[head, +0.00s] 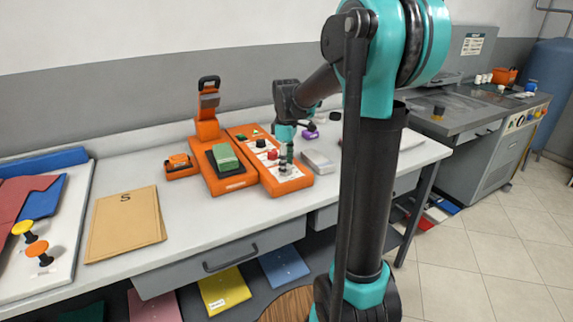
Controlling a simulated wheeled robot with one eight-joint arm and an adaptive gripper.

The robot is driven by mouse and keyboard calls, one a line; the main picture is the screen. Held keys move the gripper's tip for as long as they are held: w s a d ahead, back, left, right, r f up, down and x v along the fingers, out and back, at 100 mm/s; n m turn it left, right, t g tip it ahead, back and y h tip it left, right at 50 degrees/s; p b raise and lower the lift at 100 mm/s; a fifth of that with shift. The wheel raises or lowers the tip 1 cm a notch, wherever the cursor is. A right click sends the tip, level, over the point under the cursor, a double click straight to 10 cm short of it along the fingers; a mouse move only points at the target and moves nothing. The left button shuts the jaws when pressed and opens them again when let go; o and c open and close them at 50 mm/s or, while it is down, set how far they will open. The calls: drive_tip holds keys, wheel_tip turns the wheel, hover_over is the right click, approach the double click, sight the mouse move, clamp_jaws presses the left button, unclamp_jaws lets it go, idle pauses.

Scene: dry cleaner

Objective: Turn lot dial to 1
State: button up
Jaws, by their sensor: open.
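An orange control unit (297,186) with a pale top panel stands on the white bench, with a red knob (261,143) and small dark controls on it. The lot dial is probably one of these controls; its marks and setting are too small to read. My gripper (287,149) is low over the right side of this panel, pointing down and open. Its fingertips are small and merge with the dark controls, so I cannot tell whether they touch the dial.
Left of the panel is an orange press (229,184) with a green pad and raised lever. A small orange box (181,166), tan envelope (125,222) and purple object (310,132) lie nearby. A grey box (319,162) stands close on the right.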

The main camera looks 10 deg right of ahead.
wheel_tip(320, 180, up, 12)
idle(0.5)
